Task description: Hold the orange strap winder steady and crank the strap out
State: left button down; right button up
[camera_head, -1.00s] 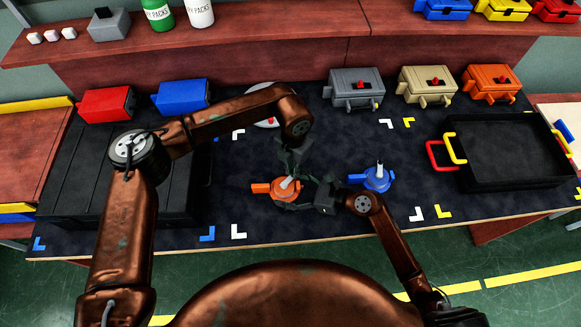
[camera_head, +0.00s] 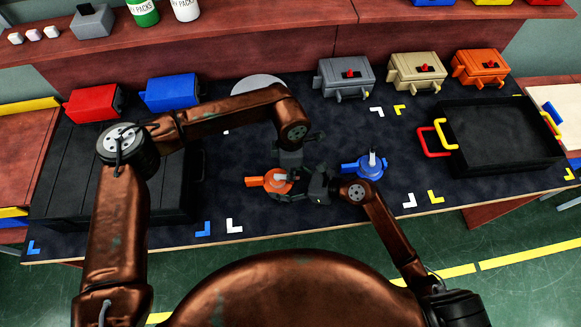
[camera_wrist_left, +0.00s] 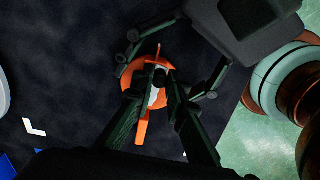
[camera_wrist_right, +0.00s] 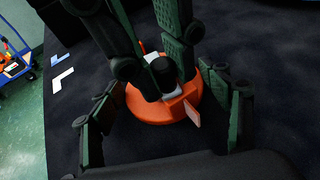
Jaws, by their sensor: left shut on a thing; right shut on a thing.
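The orange strap winder (camera_head: 275,181) lies on the dark mat in front of me, with an orange tab sticking out to the left. It also shows in the left wrist view (camera_wrist_left: 130,75) and in the right wrist view (camera_wrist_right: 145,108). My left gripper (camera_head: 287,168) reaches down from above and is shut on the winder's crank (camera_wrist_left: 157,97), whose pale arm and dark knob are partly covered by the fingers. My right gripper (camera_head: 307,184) comes from the right and is shut on the winder's round body, its fingers on opposite sides of it.
A blue winder (camera_head: 366,166) stands close to the right of my right gripper. A black tray (camera_head: 500,165) with red and yellow handles is at the right. Grey (camera_head: 345,77), tan and orange boxes line the back; red and blue boxes stand back left.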

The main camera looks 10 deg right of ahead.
pick_arm(q)
jog(key=m, duration=0.2)
jog(key=s+m, duration=0.1)
jog(key=m, duration=0.1)
jog(key=s+a+m, duration=0.1)
jog(key=m, duration=0.1)
jog(key=shift+m, duration=0.3)
pick_arm(e)
jog(key=shift+f, duration=0.1)
pick_arm(q)
jog(key=m, duration=0.1)
jog(key=a+m, duration=0.1)
jog(key=m, duration=0.1)
jog(key=shift+s+a, duration=0.1)
jog(key=shift+s, duration=0.25)
jog(key=shift+s+a+m, duration=0.1)
jog(key=shift+a+m, duration=0.15)
jog(key=shift+m, duration=0.6)
jog(key=shift+s+a+m, duration=0.1)
jog(key=shift+a+m, duration=0.15)
jog(key=shift+m, duration=0.6)
jog(key=c, duration=1.9)
grip_release()
notch_tip(320, 180, up, 12)
